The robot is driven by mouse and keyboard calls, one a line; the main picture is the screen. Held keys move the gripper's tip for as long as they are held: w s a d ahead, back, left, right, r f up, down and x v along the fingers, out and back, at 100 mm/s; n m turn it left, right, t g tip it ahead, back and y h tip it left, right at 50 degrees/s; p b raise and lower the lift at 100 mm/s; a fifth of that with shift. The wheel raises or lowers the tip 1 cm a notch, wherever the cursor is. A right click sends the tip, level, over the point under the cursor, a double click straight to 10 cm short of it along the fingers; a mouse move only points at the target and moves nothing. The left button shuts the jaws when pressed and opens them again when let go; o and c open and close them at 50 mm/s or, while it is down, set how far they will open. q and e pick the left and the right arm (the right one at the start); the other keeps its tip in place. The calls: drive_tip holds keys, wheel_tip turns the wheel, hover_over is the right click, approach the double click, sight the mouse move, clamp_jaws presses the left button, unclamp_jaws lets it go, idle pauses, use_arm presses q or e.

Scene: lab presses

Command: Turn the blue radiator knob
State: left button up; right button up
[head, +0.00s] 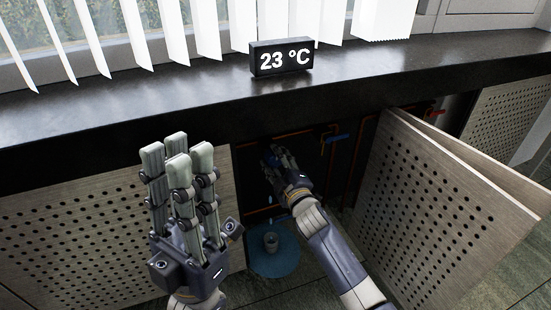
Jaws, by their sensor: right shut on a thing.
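The blue radiator knob (268,160) shows inside the dark opening below the counter, partly hidden by my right gripper. My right gripper (279,157) reaches into the opening and is shut on the blue knob. My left gripper (177,155) is raised in front of the left perforated panel, away from the knob. Its fingers point up, straight and apart, with nothing between them.
A display reading 23 °C (282,59) stands on the black counter (190,97). A perforated door (425,200) stands open on the right.

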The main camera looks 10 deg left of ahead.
drive_tip(key=shift+n, duration=0.6)
drive_tip(key=o, duration=1.1)
drive_tip(key=shift+c, duration=0.2)
drive_tip(key=shift+s+d+f, duration=0.1)
drive_tip(key=shift+s+d, duration=0.3)
drive_tip(key=shift+s, duration=0.05)
drive_tip(key=v, duration=1)
drive_tip(key=shift+s, duration=0.4)
drive_tip(key=shift+d, duration=0.15)
